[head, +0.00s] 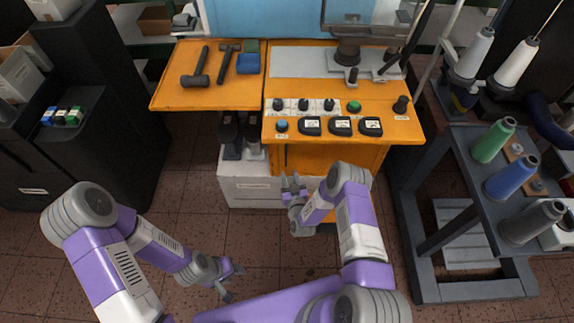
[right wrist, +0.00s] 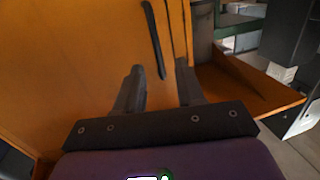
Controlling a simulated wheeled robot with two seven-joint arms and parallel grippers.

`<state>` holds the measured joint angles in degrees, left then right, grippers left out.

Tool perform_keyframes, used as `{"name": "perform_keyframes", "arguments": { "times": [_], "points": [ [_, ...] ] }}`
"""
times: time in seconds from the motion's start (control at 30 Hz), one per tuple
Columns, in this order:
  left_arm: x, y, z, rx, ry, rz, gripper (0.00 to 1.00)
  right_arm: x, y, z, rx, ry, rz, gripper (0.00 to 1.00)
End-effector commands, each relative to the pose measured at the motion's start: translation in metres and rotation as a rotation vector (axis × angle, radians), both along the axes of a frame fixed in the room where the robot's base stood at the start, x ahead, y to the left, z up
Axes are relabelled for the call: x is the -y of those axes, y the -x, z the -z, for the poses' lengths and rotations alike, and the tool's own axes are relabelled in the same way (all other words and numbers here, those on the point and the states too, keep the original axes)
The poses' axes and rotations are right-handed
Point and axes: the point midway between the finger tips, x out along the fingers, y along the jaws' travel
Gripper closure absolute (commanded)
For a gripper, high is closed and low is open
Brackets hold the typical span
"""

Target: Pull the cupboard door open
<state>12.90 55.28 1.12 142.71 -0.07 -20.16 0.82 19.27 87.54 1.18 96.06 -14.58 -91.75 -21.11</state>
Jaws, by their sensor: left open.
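The orange cupboard front (head: 325,158) is below the orange worktop in the head view, partly hidden by my right arm. In the right wrist view its orange door panel (right wrist: 70,55) fills the left and middle, with a long dark bar handle (right wrist: 153,38) near the panel's edge. The door looks shut. My left gripper (head: 232,277) is open and empty, low over the tiled floor.
The orange worktop (head: 200,92) carries hammers, a blue box, knobs, buttons and meters. A pale drawer box (head: 250,190) stands left of the cupboard. A grey rack with thread spools (head: 510,180) stands at the right, a dark cabinet (head: 100,100) at the left. Tiled floor between is free.

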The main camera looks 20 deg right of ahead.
Motion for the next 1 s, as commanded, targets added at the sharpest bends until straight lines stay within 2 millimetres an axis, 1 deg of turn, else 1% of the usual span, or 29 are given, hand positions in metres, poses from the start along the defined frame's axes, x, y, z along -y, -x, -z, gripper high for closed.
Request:
{"name": "perform_keyframes", "arguments": {
  "times": [0.17,0.4,0.5,0.6,0.73,0.93,0.97,1.0],
  "points": [
    [0.0,0.0,0.007,0.001,0.0,0.001,0.57,0.004,-0.012,-0.001,0.056,0.022,0.017,0.62],
    [0.0,0.0,0.022,0.001,0.0,0.001,0.57,0.008,-0.05,-0.001,0.056,0.02,0.018,0.62],
    [0.0,0.0,0.027,0.001,0.0,0.001,0.57,0.009,-0.063,-0.001,0.055,0.02,0.018,0.62],
    [0.0,0.0,0.03,0.001,0.0,0.001,0.57,0.01,-0.072,-0.002,0.054,0.02,0.018,0.62],
    [0.0,0.0,0.031,0.001,0.0,0.001,0.57,0.01,-0.077,-0.003,0.052,0.018,0.017,0.62],
    [0.0,0.0,0.03,0.001,0.0,0.001,0.57,0.01,-0.078,-0.003,0.051,0.018,0.016,0.62],
    [0.0,0.0,0.03,0.001,0.0,0.001,0.57,0.01,-0.078,-0.003,0.051,0.018,0.017,0.64],
    [0.0,0.0,0.03,0.001,0.0,0.001,0.57,0.01,-0.078,-0.003,0.051,0.018,0.016,0.7]
  ]
}}
